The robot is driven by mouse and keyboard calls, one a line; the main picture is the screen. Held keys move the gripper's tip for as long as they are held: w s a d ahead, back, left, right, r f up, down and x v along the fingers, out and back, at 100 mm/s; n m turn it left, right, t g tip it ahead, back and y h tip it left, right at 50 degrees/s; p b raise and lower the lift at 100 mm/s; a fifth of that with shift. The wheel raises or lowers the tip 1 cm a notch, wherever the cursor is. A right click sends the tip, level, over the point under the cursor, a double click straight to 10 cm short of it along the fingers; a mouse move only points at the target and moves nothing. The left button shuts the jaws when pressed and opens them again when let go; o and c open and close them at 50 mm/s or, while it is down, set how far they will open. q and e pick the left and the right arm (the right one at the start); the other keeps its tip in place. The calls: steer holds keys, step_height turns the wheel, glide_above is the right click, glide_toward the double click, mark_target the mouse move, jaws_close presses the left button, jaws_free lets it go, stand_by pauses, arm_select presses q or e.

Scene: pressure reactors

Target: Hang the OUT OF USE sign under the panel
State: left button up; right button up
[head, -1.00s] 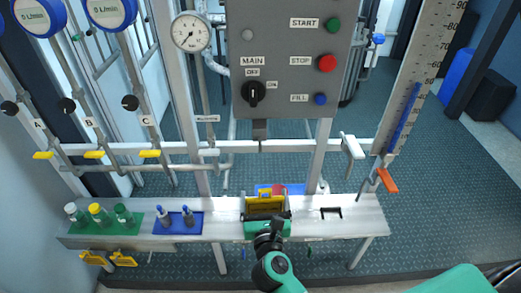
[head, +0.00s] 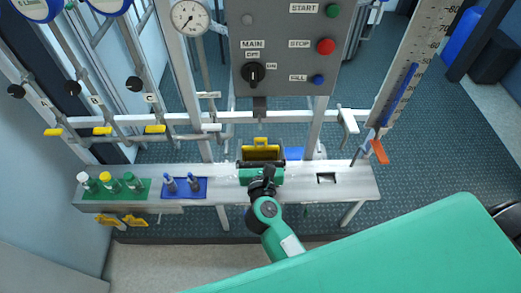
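A yellow sign with a dark face (head: 261,150) stands upright at my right gripper (head: 261,163), which appears shut on its lower part. Its lettering is too small to read. The gripper and sign are over the white shelf's back edge, below the grey panel (head: 285,50). A dark bracket (head: 259,107) hangs from the panel's lower edge, straight above the sign in the picture, with a gap between them. My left gripper is not in view.
A white rail (head: 300,116) crosses behind the bracket. The white shelf (head: 225,186) carries a green bottle rack (head: 116,195) and a blue rack (head: 184,195). Two yellow tags (head: 122,221) hang at its left front. An orange-handled valve (head: 379,151) is at right.

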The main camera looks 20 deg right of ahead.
steer(key=shift+f+x, duration=0.25)
steer(key=shift+x, duration=1.15)
steer(key=shift+f+x, duration=0.3)
steer(key=shift+x, duration=1.15)
steer(key=shift+f+x, duration=0.25)
steer(key=shift+x, duration=1.15)
steer(key=o, duration=0.7)
steer(key=shift+o, duration=0.2)
steer(key=shift+s, duration=0.1)
